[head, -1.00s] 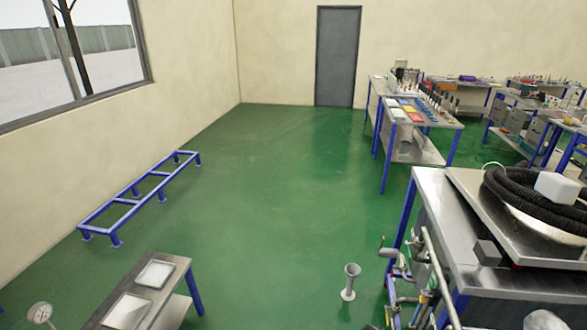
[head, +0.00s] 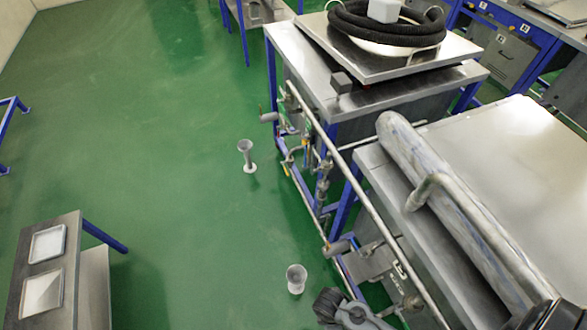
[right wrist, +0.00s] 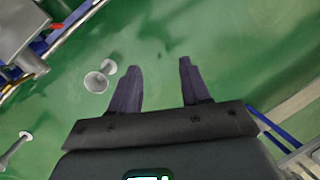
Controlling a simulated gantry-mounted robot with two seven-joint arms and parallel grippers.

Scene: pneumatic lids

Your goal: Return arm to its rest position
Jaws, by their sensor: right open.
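My right gripper (right wrist: 157,68) shows in the right wrist view with its two dark fingers apart and nothing between them. Green floor lies below it. A grey flared floor stand (right wrist: 97,82) is just left of the left finger in that view, apart from it and lower down. In the head view, a dark grey jointed part at the bottom edge appears to be part of my arm; its fingers cannot be made out there. My left gripper is not in view.
A metal bench with pipes and valves (head: 380,95) and a second bench with a thick grey cylinder (head: 440,190) stand at right. Two flared stands (head: 247,157) (head: 296,278) are on the floor. A small table (head: 45,285) is at lower left. Open floor lies between.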

